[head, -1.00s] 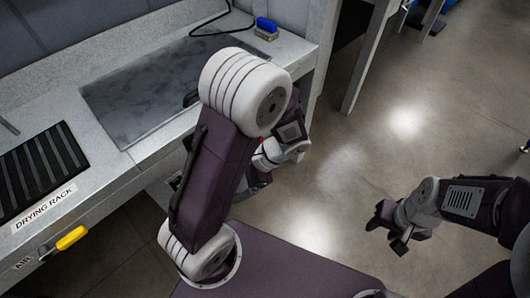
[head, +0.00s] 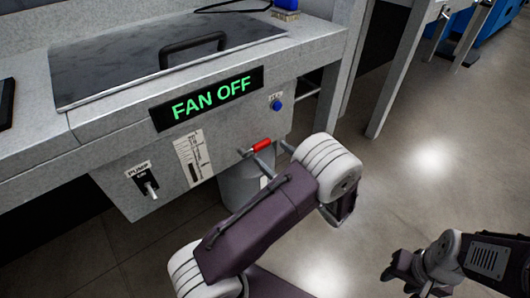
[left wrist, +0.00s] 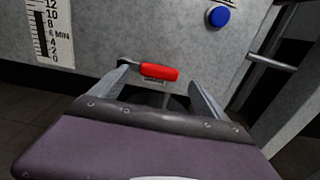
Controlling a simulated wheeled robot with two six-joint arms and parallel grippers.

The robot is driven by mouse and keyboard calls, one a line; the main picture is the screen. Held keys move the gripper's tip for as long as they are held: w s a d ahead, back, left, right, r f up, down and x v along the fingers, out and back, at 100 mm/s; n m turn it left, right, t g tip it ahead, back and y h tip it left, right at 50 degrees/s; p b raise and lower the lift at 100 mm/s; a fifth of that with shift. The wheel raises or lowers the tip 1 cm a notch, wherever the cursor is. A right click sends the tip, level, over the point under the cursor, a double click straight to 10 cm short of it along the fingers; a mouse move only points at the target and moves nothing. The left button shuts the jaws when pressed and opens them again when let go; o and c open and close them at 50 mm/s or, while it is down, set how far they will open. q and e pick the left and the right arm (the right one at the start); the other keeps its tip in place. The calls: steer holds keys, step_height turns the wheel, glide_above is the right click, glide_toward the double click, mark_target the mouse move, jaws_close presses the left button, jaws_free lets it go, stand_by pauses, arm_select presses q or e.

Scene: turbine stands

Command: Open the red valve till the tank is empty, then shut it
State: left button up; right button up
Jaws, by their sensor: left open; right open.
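The red valve handle (head: 261,146) sits on a short pipe at the lower front of the grey cabinet (head: 125,190). In the left wrist view the red handle (left wrist: 159,72) lies roughly crosswise between and beyond the fingertips of my open left gripper (left wrist: 158,78). I cannot tell whether they touch it. In the head view my left arm hides most of that gripper. A scale gauge (head: 190,158) is on the cabinet front; it also shows in the left wrist view (left wrist: 50,30), its level hard to read. My right gripper (head: 398,270) is open and empty over the floor.
A "FAN OFF" display (head: 208,98), a blue button (head: 277,105) and a pump switch (head: 147,185) are on the cabinet front. A grey bin (head: 238,188) stands below the valve. A lid with a black handle (head: 192,50) is on top. The floor at right is clear.

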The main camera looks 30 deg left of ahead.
mark_target(264, 147)
arm_select(q)
steer(key=b+x, duration=0.1)
steer(key=x, duration=0.3)
steer(key=shift+a+f+b, duration=0.1)
steer(key=shift+f+b, duration=0.1)
steer(key=shift+b, duration=0.1)
steer(key=shift+a+r, duration=0.15)
steer(key=shift+a, duration=0.1)
jaws_close()
